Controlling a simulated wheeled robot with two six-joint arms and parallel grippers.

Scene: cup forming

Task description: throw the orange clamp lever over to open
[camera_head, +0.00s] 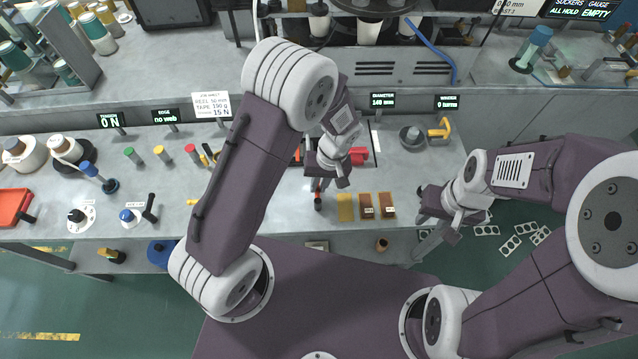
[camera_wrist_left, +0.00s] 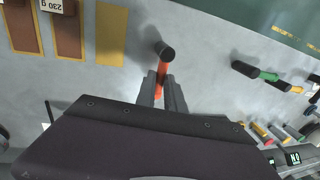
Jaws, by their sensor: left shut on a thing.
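The orange clamp lever (camera_wrist_left: 162,72) has a black knob at its end and shows in the left wrist view. My left gripper (camera_wrist_left: 160,90) is shut on its orange shaft, just behind the knob. In the head view my left gripper (camera_head: 320,183) is over the middle of the bench, with the lever's dark knob (camera_head: 318,204) just below its fingertips. The lever's base is hidden by the gripper. My right gripper (camera_head: 432,215) hangs at the bench's front right edge, apart from the lever. Its fingers do not show clearly enough to tell their opening.
Yellow and brown strips (camera_head: 366,206) lie right of the lever. A red block (camera_head: 357,156) is behind the left gripper. A yellow-orange handle (camera_head: 440,128) stands at the back right. Colored knobs (camera_head: 160,154) and a white dial (camera_head: 76,216) are at the left.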

